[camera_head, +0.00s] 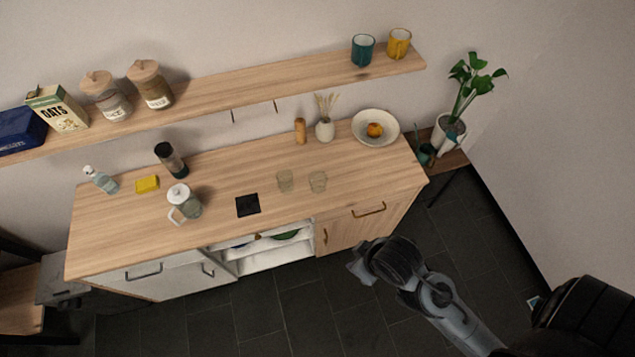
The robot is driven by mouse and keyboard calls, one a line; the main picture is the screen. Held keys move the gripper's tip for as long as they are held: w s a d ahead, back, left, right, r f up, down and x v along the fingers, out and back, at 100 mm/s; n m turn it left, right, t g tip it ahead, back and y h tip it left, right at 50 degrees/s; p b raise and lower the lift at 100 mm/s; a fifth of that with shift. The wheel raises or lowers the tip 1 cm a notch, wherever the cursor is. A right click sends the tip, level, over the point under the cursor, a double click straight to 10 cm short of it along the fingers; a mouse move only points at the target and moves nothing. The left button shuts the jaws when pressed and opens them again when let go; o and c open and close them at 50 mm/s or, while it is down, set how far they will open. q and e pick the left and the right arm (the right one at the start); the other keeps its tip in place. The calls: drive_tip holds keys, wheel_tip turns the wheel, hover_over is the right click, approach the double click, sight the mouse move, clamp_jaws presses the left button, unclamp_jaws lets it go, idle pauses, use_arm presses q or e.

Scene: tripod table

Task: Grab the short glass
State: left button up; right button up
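My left gripper is out of view.
On the counter (240,175) are a black coaster (248,205), a glass pitcher (184,203), a yellow sponge (147,184), a white vase (324,130) and a fruit bowl (390,138). A shelf (260,85) with jars and mugs hangs above. Counter around the glasses is clear.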

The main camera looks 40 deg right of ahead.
idle(0.4)
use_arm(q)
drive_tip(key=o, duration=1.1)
